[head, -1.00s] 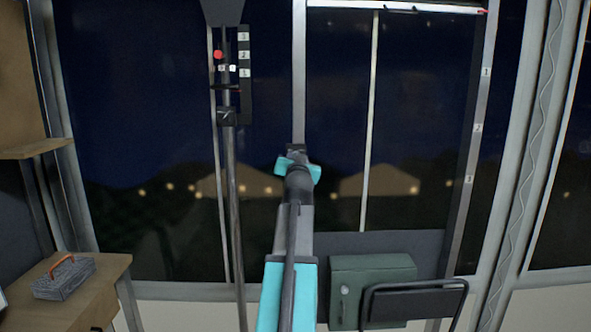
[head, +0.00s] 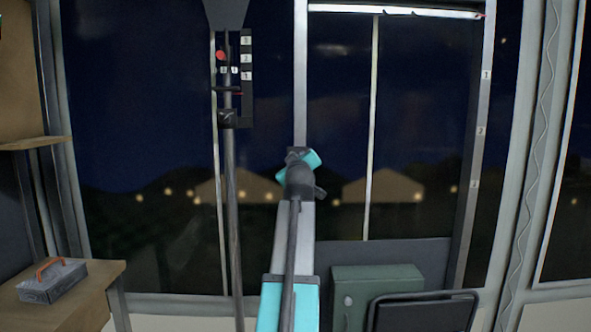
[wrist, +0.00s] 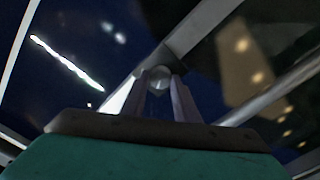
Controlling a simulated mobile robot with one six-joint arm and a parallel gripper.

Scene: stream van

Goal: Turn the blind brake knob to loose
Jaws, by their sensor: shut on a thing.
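In the wrist view, a small round grey knob (wrist: 159,77) sits between the two fingers of my gripper (wrist: 160,84). The fingers are shut on its sides. The knob is on a pale metal post (wrist: 195,30), which also shows in the head view (head: 300,75). In the head view my wrist and arm cover the knob and the fingertips. I cannot read any mark for loose or tight at the knob. A bright white bar (head: 395,11), perhaps the blind's lower edge, lies across the top of the right window bay.
A dark upright pole (head: 231,190) with a red knob (head: 221,56) and number tags stands left of my arm. A green box (head: 372,283) and a black-framed panel (head: 425,312) are low right. A grey toolbox (head: 50,281) sits on a wooden bench (head: 85,300) at left.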

